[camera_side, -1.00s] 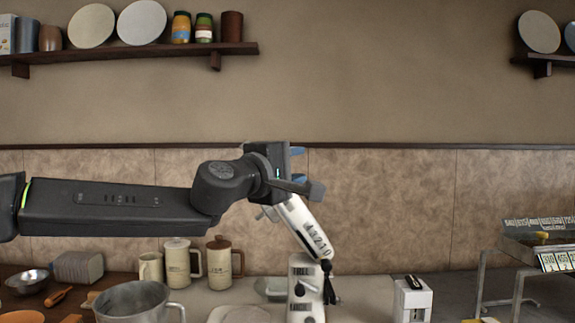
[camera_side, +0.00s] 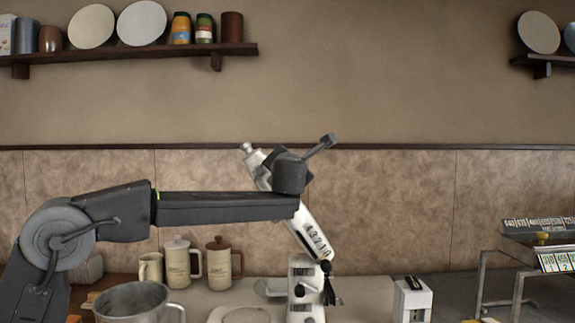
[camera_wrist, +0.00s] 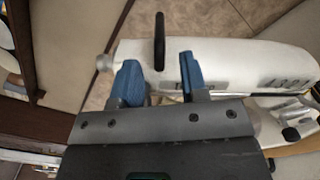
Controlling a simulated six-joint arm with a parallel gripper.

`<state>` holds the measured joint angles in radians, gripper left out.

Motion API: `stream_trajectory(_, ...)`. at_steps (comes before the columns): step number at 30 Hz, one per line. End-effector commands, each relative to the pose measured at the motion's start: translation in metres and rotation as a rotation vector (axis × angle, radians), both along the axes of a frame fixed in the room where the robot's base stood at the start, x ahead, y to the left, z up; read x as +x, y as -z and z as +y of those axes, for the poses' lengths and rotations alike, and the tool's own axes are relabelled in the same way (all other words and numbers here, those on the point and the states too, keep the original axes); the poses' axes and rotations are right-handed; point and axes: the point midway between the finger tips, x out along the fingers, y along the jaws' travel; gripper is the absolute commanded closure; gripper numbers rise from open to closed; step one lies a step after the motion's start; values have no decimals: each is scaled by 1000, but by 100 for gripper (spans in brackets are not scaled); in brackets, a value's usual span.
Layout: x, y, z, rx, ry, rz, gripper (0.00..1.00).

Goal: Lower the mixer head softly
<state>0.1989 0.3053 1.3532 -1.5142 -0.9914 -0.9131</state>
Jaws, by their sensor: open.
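The white mixer head (camera_side: 310,231) is tilted up and back on its upright stand (camera_side: 303,285) in the side view. Its upper end rises past my dark wrist, which covers its middle. In the wrist view the mixer head (camera_wrist: 225,65) lies across the picture just beyond my gripper (camera_wrist: 160,82). My two blue fingers are apart, with nothing clearly held between them. A dark bar (camera_wrist: 160,40) crosses the head in line with the gap. I cannot tell whether a finger touches the head. My fingers are hidden in the side view.
A metal pot (camera_side: 133,303), a cream canister (camera_side: 178,263) and a brown-lidded canister (camera_side: 219,263) stand left of the mixer. A white box-like appliance (camera_side: 412,299) stands to its right. A metal rack (camera_side: 530,255) is farther right. The air right of the mixer is clear.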

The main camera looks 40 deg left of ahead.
Motion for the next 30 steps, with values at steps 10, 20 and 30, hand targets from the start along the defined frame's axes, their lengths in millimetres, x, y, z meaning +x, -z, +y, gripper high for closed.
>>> stream_trajectory(10,37,0,38,-1,-1,1,60)
stream_trajectory(20,42,0,43,1,1,1,60)
stream_trajectory(30,42,0,43,1,1,1,85)
